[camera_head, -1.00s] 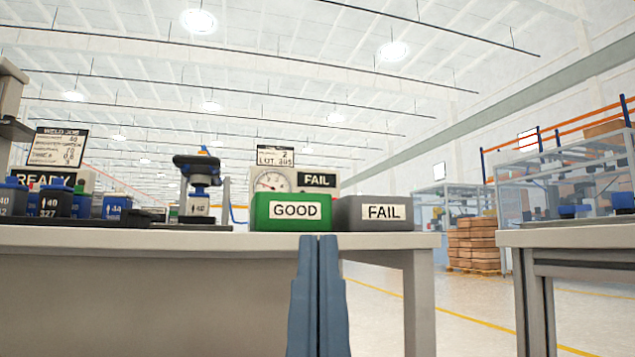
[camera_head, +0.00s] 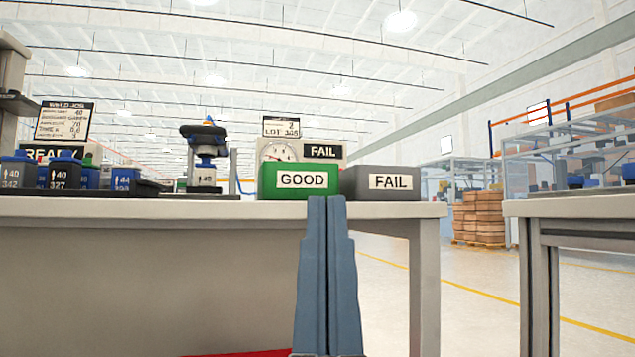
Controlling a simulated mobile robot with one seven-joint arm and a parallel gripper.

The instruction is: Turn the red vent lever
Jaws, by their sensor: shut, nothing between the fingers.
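I cannot make out a red vent lever. A test fixture (camera_head: 204,165) with a black round top, a blue part and a small yellow-orange tip stands on the bench (camera_head: 150,207). A gauge unit (camera_head: 280,152) with a round dial and a FAIL sign stands behind the green bin. My gripper (camera_head: 326,199) is blue-grey and points up in front of the bench edge, just below the GOOD bin in the picture. Its two fingers are together with nothing between them. The bench top is seen nearly edge-on.
A green GOOD bin (camera_head: 272,182) and a grey FAIL bin (camera_head: 350,183) sit at the bench's right end. Numbered blue-and-black blocks (camera_head: 64,171) stand at left. A second table (camera_head: 570,208) is at right, with floor between. A red strip (camera_head: 240,353) shows at the bottom edge.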

